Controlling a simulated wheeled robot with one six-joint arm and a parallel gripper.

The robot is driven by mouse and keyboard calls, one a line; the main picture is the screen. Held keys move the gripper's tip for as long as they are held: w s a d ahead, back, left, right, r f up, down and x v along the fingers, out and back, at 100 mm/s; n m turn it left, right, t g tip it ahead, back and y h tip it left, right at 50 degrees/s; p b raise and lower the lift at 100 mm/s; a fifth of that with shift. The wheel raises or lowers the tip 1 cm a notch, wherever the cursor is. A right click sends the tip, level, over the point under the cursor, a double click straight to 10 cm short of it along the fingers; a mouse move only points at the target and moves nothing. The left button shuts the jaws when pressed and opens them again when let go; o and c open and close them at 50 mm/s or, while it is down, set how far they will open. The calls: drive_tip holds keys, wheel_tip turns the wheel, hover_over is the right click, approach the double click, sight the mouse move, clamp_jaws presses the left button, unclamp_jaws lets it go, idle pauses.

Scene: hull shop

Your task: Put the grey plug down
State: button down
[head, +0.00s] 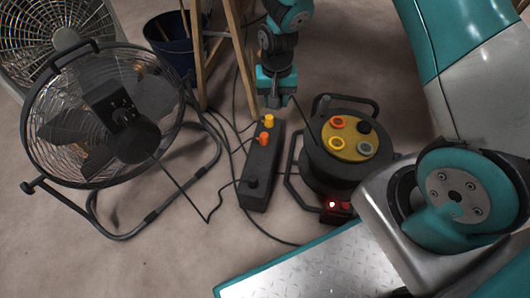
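My gripper (273,100) points down in the upper middle of the head view, above and behind the far end of the black power strip (259,168). Its fingers look closed around the grey plug (274,99), which is small and mostly hidden between them. A thin dark cable runs from beside the fingers down to the right, toward the cable reel (325,172). The plug appears to be off the floor, though its exact height is hard to tell.
The strip carries a yellow plug (268,121), an orange plug (264,138) and a black plug (252,182). The reel has ringed sockets on a yellow face. A floor fan (120,115) stands left, a blue bucket (172,48) behind. Floor between fan and strip is clear except cables.

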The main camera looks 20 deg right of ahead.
drive_tip(key=w+a+f+m+b, duration=0.1)
drive_tip(key=a+f+m+b, duration=0.15)
drive_tip(key=a+f, duration=0.4)
drive_tip(key=b, duration=0.7)
hover_over(259, 162)
drive_tip(key=shift+m, duration=0.45)
wheel_tip(259, 162, down, 16)
drive_tip(key=shift+r, duration=0.25)
drive_tip(key=shift+f+b, duration=1.25)
drive_tip(key=shift+f, duration=1.05)
drive_tip(key=shift+f, duration=0.1)
drive_tip(key=shift+f, duration=0.25)
drive_tip(key=c, duration=0.7)
unclamp_jaws()
drive_tip(key=shift+r, duration=0.1)
